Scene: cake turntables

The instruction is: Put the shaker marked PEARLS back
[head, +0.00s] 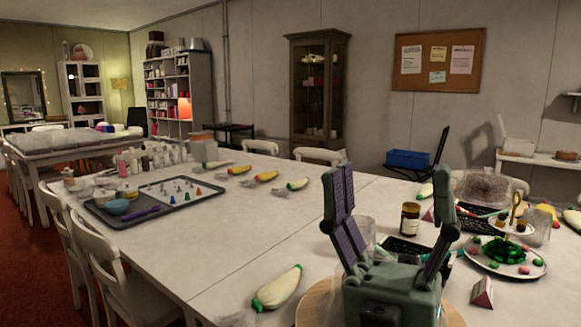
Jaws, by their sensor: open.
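My gripper (392,185) is in the front, its two fingers spread wide and pointing up in the picture. Nothing shows between its fingertips. A small dark brown jar with a pale label (410,218) stands on the white table behind the gripper, seen between its fingers. I cannot read its label, so I cannot tell whether it is the shaker marked PEARLS. A round wooden board or turntable (312,306) shows partly at the bottom, mostly hidden by my gripper. A clear container (362,230) stands behind the left finger.
A white plate with green and pink pieces (505,262) and a small tiered stand are at the right. Piping bags (276,289) lie along the white table (225,250). A grey tray (118,218) with bowls is at left. The middle left tabletop is clear.

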